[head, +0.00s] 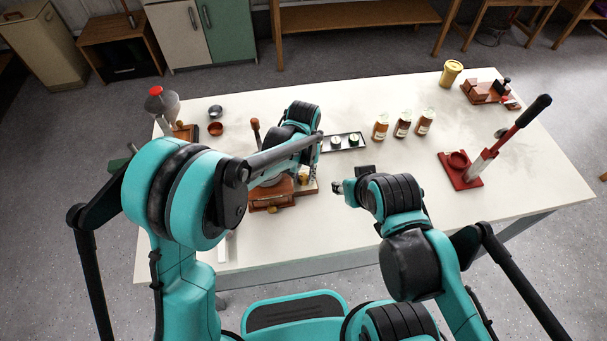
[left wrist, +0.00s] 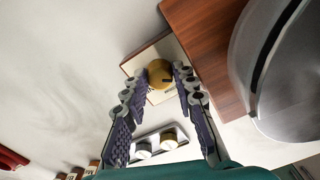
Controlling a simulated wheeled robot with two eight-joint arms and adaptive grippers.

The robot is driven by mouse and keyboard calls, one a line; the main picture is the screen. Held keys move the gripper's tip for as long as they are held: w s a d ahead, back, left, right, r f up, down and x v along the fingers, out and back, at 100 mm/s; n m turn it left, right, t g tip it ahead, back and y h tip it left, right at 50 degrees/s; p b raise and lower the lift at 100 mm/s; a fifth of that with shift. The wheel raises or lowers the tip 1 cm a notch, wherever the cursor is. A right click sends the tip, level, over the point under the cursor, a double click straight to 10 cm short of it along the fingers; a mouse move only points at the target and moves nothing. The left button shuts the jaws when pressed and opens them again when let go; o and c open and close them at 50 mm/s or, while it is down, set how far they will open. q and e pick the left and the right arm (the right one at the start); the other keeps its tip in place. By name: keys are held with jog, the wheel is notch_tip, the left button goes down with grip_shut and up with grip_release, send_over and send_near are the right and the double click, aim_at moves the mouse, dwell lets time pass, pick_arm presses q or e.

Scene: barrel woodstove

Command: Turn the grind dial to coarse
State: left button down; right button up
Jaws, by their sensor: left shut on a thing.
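The grind dial is a round brass knob (left wrist: 159,78) with a dark mark, on a pale plate (left wrist: 135,64) beside the wooden grinder body (left wrist: 205,45). In the head view the wooden grinder (head: 268,194) stands near the table's front edge, partly hidden by my left arm. My left gripper (left wrist: 160,72) has one fingertip on each side of the knob and is shut on it. In the head view my left gripper (head: 311,180) is at the grinder's right side. My right gripper (head: 342,187) hangs over the table to the right; its fingers are too small to judge.
A red lever press (head: 463,168) is on the right, with a yellow canister (head: 451,73) at the back. The front right tabletop is clear.

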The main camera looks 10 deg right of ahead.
pick_arm(q)
jog(key=shift+n, duration=0.6)
jog(key=c, duration=1.5)
grip_release()
jog(key=shift+o, duration=0.2)
jog(key=shift+m, duration=0.3)
